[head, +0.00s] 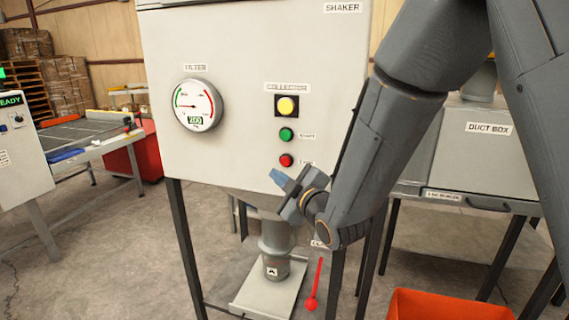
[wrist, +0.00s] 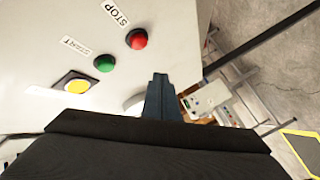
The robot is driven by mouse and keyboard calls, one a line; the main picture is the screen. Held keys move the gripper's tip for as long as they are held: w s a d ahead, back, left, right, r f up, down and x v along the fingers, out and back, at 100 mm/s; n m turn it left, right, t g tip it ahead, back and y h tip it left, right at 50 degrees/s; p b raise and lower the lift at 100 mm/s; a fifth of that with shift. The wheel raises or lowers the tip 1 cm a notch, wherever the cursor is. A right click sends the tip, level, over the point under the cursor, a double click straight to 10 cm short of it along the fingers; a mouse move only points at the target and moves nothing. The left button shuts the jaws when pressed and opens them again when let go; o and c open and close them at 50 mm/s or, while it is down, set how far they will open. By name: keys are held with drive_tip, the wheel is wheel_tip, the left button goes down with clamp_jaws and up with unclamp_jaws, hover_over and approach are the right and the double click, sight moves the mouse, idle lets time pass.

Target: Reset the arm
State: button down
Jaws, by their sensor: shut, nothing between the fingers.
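My arm reaches in from the upper right in the head view. My gripper (head: 281,178) is just in front of the lower part of the shaker's grey-white panel (head: 235,125), below and left of the red stop button (head: 286,160). The blue-grey fingers are together and empty, and they also show in the wrist view (wrist: 160,80). The green start button (head: 286,134) and the yellow button (head: 286,105) sit above the red one. In the wrist view the red button (wrist: 137,39) and green button (wrist: 104,63) are clear of the fingers. I cannot tell whether the fingertips touch the panel.
A dial gauge (head: 198,104) is on the panel's left. Below are the outlet (head: 277,250) and a red-knobbed lever (head: 312,303). The duct box (head: 480,145) stands right, an orange bin (head: 445,305) at the lower right. A work table (head: 85,132) stands left, with open floor between.

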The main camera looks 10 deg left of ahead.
drive_tip(key=s+d+f+m+g+h, duration=0.2)
drive_tip(key=d+f+m+h, duration=0.25)
drive_tip(key=d, duration=0.75)
drive_tip(key=s+d+f+m+g+h, duration=0.15)
drive_tip(key=d+f+m+h, duration=0.35)
drive_tip(key=d, duration=0.6)
drive_tip(key=s+d+f+m+g+h, duration=0.1)
drive_tip(key=s+d+f+m+g, duration=0.1)
drive_tip(key=s+d+m+g, duration=0.2)
drive_tip(key=s+d+f+m+g, duration=0.2)
drive_tip(key=s+d+m+g, duration=0.2)
drive_tip(key=s+d, duration=0.5)
drive_tip(key=s, duration=0.6)
drive_tip(key=shift+s+d+f+g+h, duration=0.15)
drive_tip(key=shift+d+f+g+h, duration=0.05)
drive_tip(key=shift+d+g+h, duration=0.15)
drive_tip(key=shift+d+m, duration=0.1)
drive_tip(key=shift+m, duration=0.15)
